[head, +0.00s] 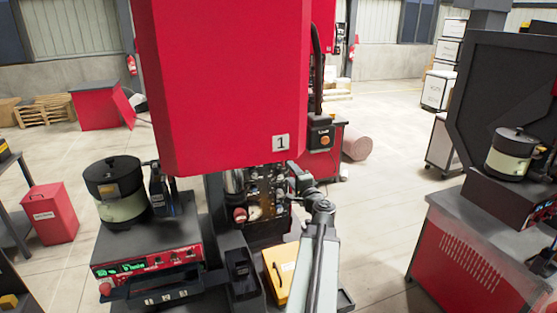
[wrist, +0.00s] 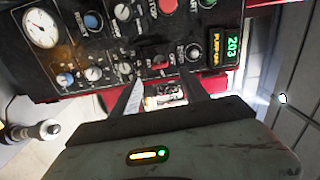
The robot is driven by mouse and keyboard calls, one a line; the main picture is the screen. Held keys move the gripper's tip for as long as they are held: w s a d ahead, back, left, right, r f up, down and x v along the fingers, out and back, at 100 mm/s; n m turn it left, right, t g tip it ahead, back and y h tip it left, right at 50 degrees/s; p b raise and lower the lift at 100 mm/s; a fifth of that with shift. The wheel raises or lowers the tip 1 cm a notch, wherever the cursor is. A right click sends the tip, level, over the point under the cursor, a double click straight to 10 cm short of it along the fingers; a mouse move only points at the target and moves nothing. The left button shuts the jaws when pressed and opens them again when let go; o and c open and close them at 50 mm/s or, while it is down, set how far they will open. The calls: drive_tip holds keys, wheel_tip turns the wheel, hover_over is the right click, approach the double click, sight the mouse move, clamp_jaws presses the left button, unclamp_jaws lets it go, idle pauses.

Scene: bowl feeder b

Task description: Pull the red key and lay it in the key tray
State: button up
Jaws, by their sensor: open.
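In the wrist view, a small red piece that looks like the red key (wrist: 159,60) sits in the dark control panel (wrist: 115,45), beside the OFF and ON lettering. My gripper (wrist: 162,82) is open, with its two dark fingers apart just below that piece and nothing seen between them. The head view shows my gripper (head: 294,170) at the panel under the big red housing; the key cannot be made out there. I cannot tell for certain which thing is the key tray; a shallow dark tray (head: 165,290) runs along the front of the feeder base.
The big red housing (head: 225,80) hangs over the panel. A gauge (wrist: 41,28), several knobs and a red button (wrist: 168,5) crowd around the key. A bowl feeder (head: 115,190) stands left, a yellow box (head: 280,270) low beside my arm. Open floor (head: 385,220) lies right.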

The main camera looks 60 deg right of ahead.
drive_tip(key=shift+x, duration=4.55)
drive_tip(key=shift+s, duration=0.1)
drive_tip(key=shift+c, duration=0.3)
clamp_jaws()
drive_tip(key=shift+s, duration=0.1)
drive_tip(key=v, duration=0.6)
